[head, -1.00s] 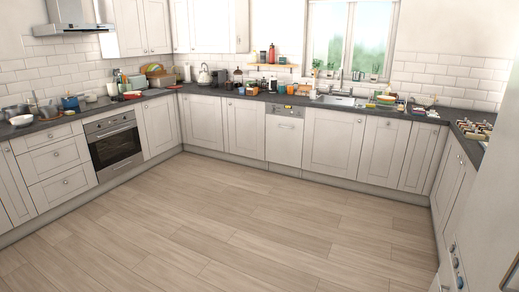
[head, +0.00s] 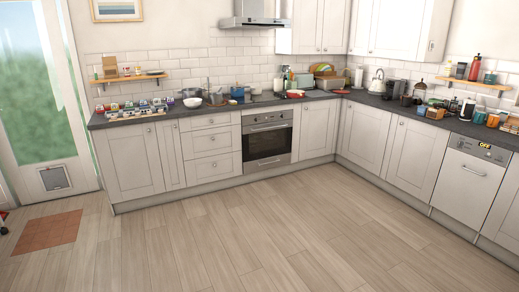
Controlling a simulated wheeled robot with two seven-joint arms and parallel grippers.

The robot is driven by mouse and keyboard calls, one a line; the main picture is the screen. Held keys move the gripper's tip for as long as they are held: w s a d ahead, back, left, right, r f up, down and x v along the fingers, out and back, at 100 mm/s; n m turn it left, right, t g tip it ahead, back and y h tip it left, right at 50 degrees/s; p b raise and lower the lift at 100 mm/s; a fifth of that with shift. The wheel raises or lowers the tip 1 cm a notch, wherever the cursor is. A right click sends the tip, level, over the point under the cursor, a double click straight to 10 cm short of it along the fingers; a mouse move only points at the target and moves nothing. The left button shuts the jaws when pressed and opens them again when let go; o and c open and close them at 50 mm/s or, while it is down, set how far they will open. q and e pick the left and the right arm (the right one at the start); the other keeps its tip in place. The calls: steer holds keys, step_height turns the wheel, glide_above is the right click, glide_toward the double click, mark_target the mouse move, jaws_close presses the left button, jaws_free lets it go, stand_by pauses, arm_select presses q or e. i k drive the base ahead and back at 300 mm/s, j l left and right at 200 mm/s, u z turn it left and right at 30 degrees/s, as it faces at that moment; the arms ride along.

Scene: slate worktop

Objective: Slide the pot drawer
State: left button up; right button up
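A stack of white drawers stands just left of the oven in the head view. It has a shallow top drawer (head: 210,121), a deeper middle drawer (head: 206,143) and a deep bottom drawer (head: 222,167). Each has a small round knob, and all look closed, flush with the cabinet front. I cannot tell which one is the pot drawer. Pots (head: 216,99) stand on the worktop above the stack. Neither of my grippers is in view.
The built-in oven (head: 267,139) is shut. A slate worktop (head: 165,116) runs above the cabinets. The wooden floor (head: 240,235) before the drawers is clear. A brown mat (head: 48,231) lies by the glazed door (head: 40,95) at the left.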

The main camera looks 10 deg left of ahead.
mark_target(207, 170)
steer(key=i+j+u, duration=0.1)
steer(key=i+u, duration=0.2)
steer(key=i, duration=0.3)
steer(key=i+u, duration=0.25)
steer(key=i, duration=0.3)
steer(key=i+z, duration=0.1)
steer(key=i, duration=0.6)
steer(key=i+l, duration=0.1)
steer(key=i, duration=0.65)
steer(key=i+z, duration=0.15)
steer(key=i, duration=0.55)
steer(key=i+j, duration=0.1)
steer(key=i, duration=0.65)
steer(key=i+z, duration=0.15)
steer(key=i, duration=0.55)
steer(key=i+j+z, duration=0.1)
steer(key=i, duration=0.65)
steer(key=j, duration=0.1)
